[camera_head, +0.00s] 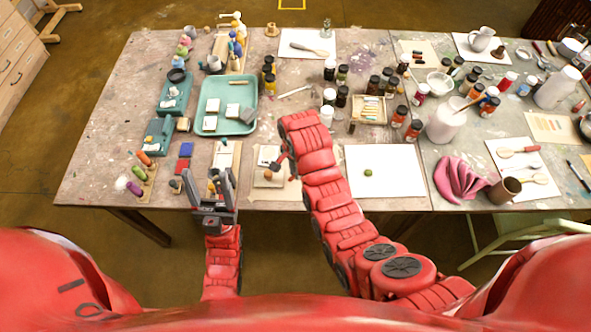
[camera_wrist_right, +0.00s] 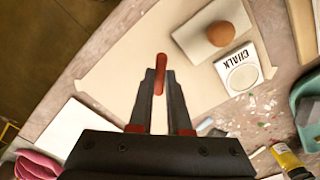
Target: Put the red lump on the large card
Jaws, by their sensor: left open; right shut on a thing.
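My right gripper (camera_head: 280,162) is shut on a narrow red piece, which I take as the red lump (camera_wrist_right: 161,70); it stands out between the fingertips in the right wrist view. In the head view it is too small to make out. The gripper is above a beige sheet (camera_head: 288,192). The large card looks to be the white sheet (camera_head: 400,188) to its right, with a green lump (camera_head: 368,172) on it. A smaller pale card (camera_wrist_right: 193,40) on the beige sheet bears an orange-brown lump (camera_wrist_right: 220,33). My left gripper (camera_head: 211,180) is open and empty at the table's front edge.
A chalk box (camera_wrist_right: 243,76) lies beside the smaller card. A pink cloth (camera_head: 458,178) and a brown cup (camera_head: 505,190) stand right of the white sheet. A teal tray (camera_head: 210,124) is at the left. My right arm passes between the beige and white sheets.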

